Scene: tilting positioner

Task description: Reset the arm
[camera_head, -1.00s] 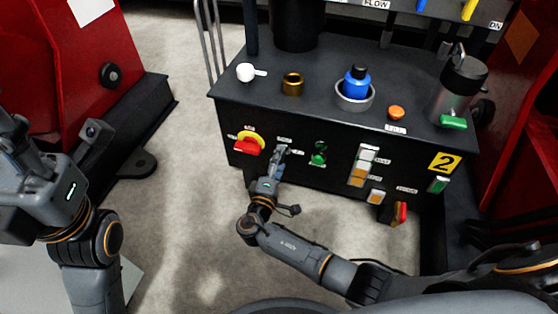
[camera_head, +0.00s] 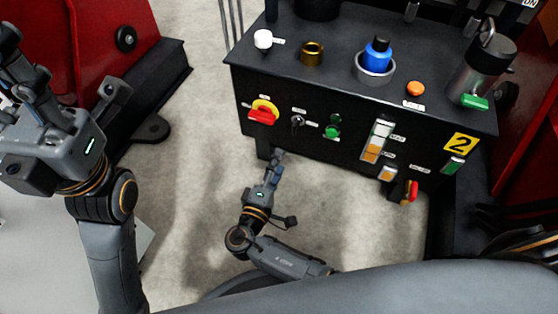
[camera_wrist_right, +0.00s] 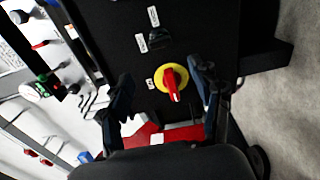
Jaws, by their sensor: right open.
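My right gripper (camera_head: 277,157) is open and empty, in front of and below the console's front panel, apart from it. In the right wrist view its spread fingers (camera_wrist_right: 160,90) frame a red-handled rotary switch on a yellow disc (camera_wrist_right: 171,80). That switch also shows in the head view (camera_head: 263,111), at the panel's left. A small dark key switch (camera_head: 297,121) is right of it; in the wrist view it appears above (camera_wrist_right: 157,38). My left gripper (camera_head: 60,85) is at the left, fingers apart, nothing seen in it.
The black console (camera_head: 350,135) carries a green button (camera_head: 333,127), lit indicators (camera_head: 377,142), a red handle (camera_head: 411,190), a blue knob (camera_head: 377,54) and an orange button (camera_head: 416,88). Red machinery (camera_head: 105,40) stands left.

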